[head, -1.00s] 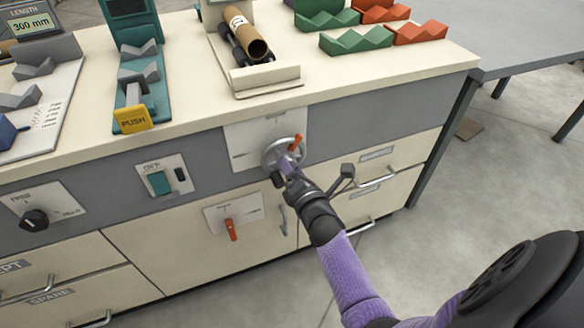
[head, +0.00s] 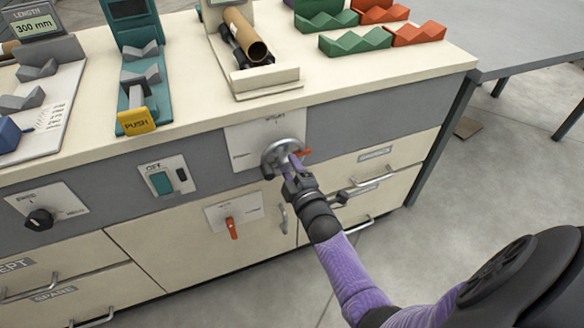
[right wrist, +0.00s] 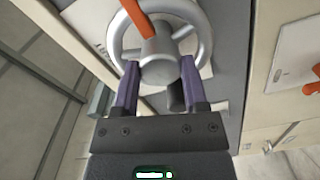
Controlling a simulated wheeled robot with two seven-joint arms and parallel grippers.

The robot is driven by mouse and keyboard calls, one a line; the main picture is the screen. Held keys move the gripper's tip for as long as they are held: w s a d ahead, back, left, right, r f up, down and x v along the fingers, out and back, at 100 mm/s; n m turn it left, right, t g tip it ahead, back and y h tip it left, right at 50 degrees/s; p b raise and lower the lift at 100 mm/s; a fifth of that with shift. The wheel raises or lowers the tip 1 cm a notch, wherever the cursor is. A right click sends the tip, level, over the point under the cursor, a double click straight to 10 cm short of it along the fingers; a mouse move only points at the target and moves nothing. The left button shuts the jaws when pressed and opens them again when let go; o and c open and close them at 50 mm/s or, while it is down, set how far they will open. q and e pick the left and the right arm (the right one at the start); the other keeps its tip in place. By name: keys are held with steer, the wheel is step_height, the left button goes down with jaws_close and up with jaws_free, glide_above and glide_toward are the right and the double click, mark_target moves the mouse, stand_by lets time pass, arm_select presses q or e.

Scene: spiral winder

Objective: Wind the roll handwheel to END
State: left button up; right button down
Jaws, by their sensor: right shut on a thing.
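The roll handwheel (head: 268,153) is a silver ring on a light plate (head: 245,138) on the front of the bench. Its orange pointer (head: 304,153) points right in the head view. The plate's small print is too blurred to read. My right gripper (head: 295,164) is shut on the handwheel from the front. In the right wrist view, the purple fingers (right wrist: 160,82) lie on either side of the wheel's silver hub (right wrist: 158,62), and the orange pointer (right wrist: 137,16) extends up from it. My left gripper is not in view.
An orange lever (head: 231,228) is on a plate below left. A green switch (head: 161,183) and a black knob (head: 39,219) are further left. Drawer handles (head: 372,182) stick out at the right. A cardboard tube (head: 246,35) rests in a cradle above.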

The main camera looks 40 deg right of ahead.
steer(key=m, duration=0.2)
steer(key=shift+m, duration=0.4)
steer(key=m, duration=0.2)
steer(key=shift+m+p, duration=0.4)
steer(key=m, duration=0.4)
steer(key=shift+f, duration=0.1)
steer(key=m, duration=0.3)
steer(key=shift+p, duration=0.35)
steer(key=m, duration=0.3)
steer(key=shift+a+m, duration=0.1)
steer(key=shift+m, duration=0.3)
steer(key=m, duration=0.3)
steer(key=shift+m, duration=0.3)
steer(key=m, duration=0.3)
steer(key=shift+a+m, duration=0.1)
steer(key=shift+m, duration=0.2)
steer(key=m, duration=0.2)
steer(key=shift+m, duration=0.3)
steer(key=m+b, duration=0.1)
steer(key=m, duration=0.5)
steer(key=shift+b, duration=0.35)
steer(key=shift+m, duration=1.1)
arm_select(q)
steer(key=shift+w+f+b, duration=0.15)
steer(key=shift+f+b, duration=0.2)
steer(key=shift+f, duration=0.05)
arm_select(e)
steer(key=shift+m, duration=0.6)
